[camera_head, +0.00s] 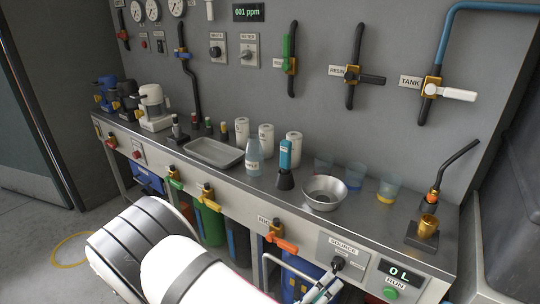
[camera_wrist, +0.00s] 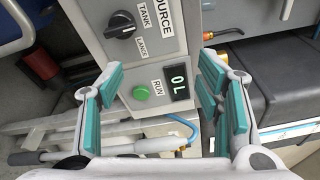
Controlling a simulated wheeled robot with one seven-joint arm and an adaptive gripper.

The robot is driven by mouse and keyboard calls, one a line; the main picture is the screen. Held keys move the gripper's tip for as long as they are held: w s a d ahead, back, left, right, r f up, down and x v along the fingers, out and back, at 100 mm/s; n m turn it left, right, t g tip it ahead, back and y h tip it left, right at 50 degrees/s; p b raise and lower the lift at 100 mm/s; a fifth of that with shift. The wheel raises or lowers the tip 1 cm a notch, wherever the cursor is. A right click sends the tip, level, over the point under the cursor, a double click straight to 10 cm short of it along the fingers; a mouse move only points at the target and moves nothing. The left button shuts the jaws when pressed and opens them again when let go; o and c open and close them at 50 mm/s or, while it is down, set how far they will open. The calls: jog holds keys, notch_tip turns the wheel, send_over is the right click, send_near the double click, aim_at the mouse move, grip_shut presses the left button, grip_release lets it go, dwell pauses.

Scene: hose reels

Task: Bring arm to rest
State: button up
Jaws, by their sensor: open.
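My gripper shows in the wrist view (camera_wrist: 161,78), its two teal-padded fingers spread wide with nothing between them. It faces the front panel (camera_wrist: 160,70) with the black source knob (camera_wrist: 122,26), the green run button (camera_wrist: 141,92) and the display (camera_wrist: 180,82) reading 0 L. In the head view my white arm reaches in from the bottom, and a teal part of my gripper (camera_head: 325,290) shows at the lower edge, below the source knob. The rest of the gripper is hidden or out of frame there.
A grey wand (camera_wrist: 150,146) with a blue hose (camera_wrist: 182,121) lies below the panel in the wrist view. The steel bench (camera_head: 235,180) carries a bowl (camera_head: 325,193), bottles and cups. Orange-handled valve (camera_head: 283,240) juts from its front. Open floor (camera_head: 40,235) lies at left.

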jog(key=s+d+r+m+g+h, duration=0.2)
jog(key=d+r+m+g, duration=0.3)
jog(key=r+m+g, duration=0.5)
jog(key=s+d+r+m+g+y, duration=0.35)
jog(key=s+r+m, duration=0.3)
jog(key=m, duration=0.45)
jog(key=s+d+r+m+g+y, duration=0.2)
jog(key=s+r+m+y, duration=0.4)
jog(key=m, duration=0.4)
jog(key=s+a+r+m+t+y, duration=0.5)
jog(key=s+m, duration=0.3)
jog(key=m, duration=0.3)
notch_tip(320, 180, up, 19)
jog(key=t+p, duration=0.2)
jog(key=p, duration=1.3)
jog(key=shift+d+t+y+p, duration=0.2)
jog(key=shift+t+y+p, duration=0.15)
jog(key=shift+p, duration=0.05)
